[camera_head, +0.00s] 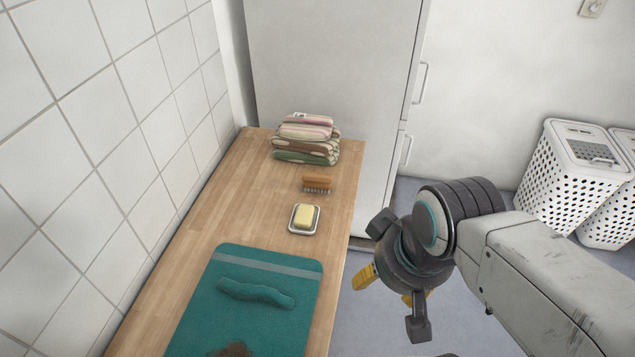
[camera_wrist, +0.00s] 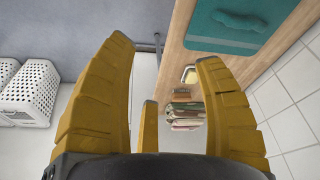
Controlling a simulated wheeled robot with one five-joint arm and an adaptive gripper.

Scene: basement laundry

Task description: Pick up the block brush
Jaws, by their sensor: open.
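The block brush (camera_head: 317,183) has a brown wooden body with bristles facing down. It lies on the wooden counter (camera_head: 208,217), between the folded cloths and the soap dish. In the wrist view the brush (camera_wrist: 183,95) shows small, just above the folded cloths and left of one finger. My gripper (camera_head: 388,285) hangs right of the counter, over the floor, clear of the brush. In the wrist view its yellow fingers (camera_wrist: 160,85) are spread wide with nothing between them.
Folded cloths (camera_head: 306,140) lie behind the brush. A dish with yellow soap (camera_head: 304,217) is in front of it, then a teal mat (camera_head: 250,295). A tiled wall (camera_head: 110,120) bounds the counter's left. A tall cabinet (camera_head: 330,80) stands behind. White baskets (camera_head: 570,170) stand far right.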

